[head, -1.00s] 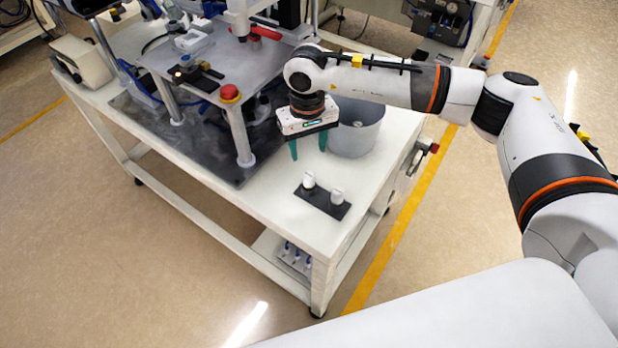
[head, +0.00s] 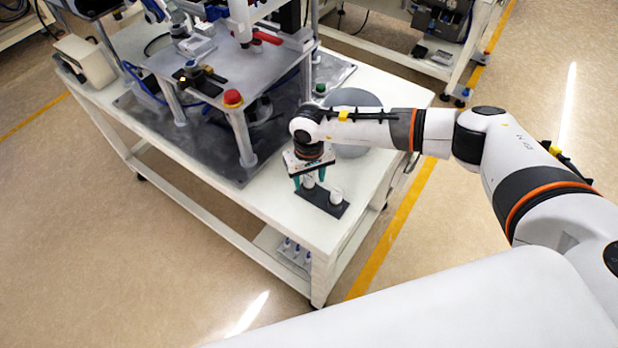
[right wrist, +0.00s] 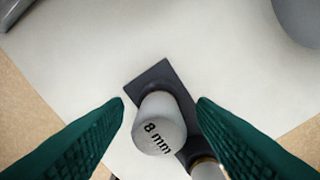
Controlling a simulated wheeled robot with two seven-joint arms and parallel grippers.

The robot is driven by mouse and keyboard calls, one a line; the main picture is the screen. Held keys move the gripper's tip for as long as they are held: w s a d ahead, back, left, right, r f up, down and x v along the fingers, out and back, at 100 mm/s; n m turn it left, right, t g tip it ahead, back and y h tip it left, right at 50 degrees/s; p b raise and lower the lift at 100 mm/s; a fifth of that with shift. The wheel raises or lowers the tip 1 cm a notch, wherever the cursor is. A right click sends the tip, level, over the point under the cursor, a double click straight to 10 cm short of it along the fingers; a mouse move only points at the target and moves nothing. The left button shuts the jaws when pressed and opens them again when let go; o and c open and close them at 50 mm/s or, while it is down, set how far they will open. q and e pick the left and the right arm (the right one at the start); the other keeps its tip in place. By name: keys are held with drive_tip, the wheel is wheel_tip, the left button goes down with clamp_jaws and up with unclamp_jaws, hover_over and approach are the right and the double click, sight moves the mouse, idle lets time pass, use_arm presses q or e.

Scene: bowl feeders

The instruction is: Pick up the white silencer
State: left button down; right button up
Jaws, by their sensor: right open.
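Two white silencers stand upright on a small dark holder (head: 331,206) near the table's front corner. The left silencer (head: 308,183) is between the green fingers of my right gripper (head: 310,180), partly covered by them. In the right wrist view this silencer (right wrist: 159,124) is marked "8 mm" and stands between the spread fingertips, with a gap on either side. The other silencer (head: 336,197) is just to the right, outside the fingers; its top (right wrist: 208,168) shows at the bottom edge of the wrist view. My right gripper is open and holds nothing. My left gripper is not in view.
A grey bowl (head: 356,98) stands behind my right gripper, partly hidden by the arm. A raised metal plate on posts with a red button (head: 232,98) stands to the left. The white tabletop (head: 270,207) is clear in front of the holder.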

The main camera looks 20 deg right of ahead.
clamp_jaws()
drive_tip(key=shift+r, duration=0.1)
